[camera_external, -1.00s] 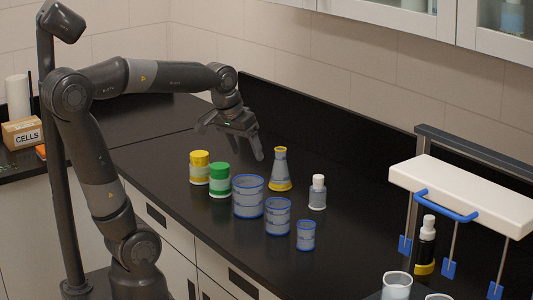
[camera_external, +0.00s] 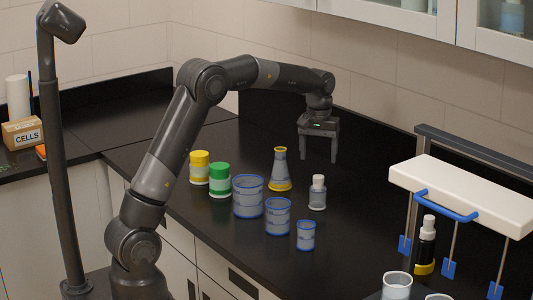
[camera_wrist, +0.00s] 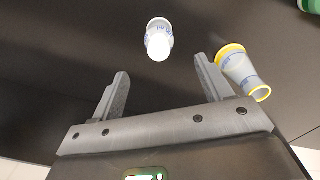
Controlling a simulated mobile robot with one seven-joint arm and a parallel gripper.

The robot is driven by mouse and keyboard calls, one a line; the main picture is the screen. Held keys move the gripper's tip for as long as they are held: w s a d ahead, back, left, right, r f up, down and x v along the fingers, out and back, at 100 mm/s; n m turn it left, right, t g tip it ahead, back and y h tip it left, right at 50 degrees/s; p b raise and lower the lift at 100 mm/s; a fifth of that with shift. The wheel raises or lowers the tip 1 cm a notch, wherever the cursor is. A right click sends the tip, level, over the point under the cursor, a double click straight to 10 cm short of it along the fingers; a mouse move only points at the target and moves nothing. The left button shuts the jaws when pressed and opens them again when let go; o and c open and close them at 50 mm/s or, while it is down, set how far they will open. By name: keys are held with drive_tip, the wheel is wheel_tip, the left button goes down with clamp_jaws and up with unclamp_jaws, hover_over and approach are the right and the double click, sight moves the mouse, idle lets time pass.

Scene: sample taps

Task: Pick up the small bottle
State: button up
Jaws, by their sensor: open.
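The small bottle (camera_external: 318,193) stands upright on the black counter, clear-grey with a white cap, right of the flask. It also shows in the wrist view (camera_wrist: 158,40), seen from above, beyond and between the fingertips. My gripper (camera_external: 319,158) is open and empty, pointing down above the counter, behind the bottle in the external view. In the wrist view the two fingers (camera_wrist: 160,82) are spread wide, with nothing between them.
A flask with yellow rims (camera_external: 280,170) stands left of the bottle and close to one finger. Blue-rimmed beakers (camera_external: 248,197) and green- and yellow-capped jars (camera_external: 219,181) stand further left. A white-topped rack (camera_external: 460,195) is at right.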

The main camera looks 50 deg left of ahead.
sight(318, 188)
drive_tip(key=shift+w+f, duration=0.45)
drive_tip(key=shift+f, duration=0.25)
wheel_tip(318, 188, down, 5)
drive_tip(key=shift+r, duration=0.2)
drive_tip(key=f, duration=0.5)
drive_tip(key=shift+s+f, duration=0.3)
drive_tip(key=c, duration=1.1)
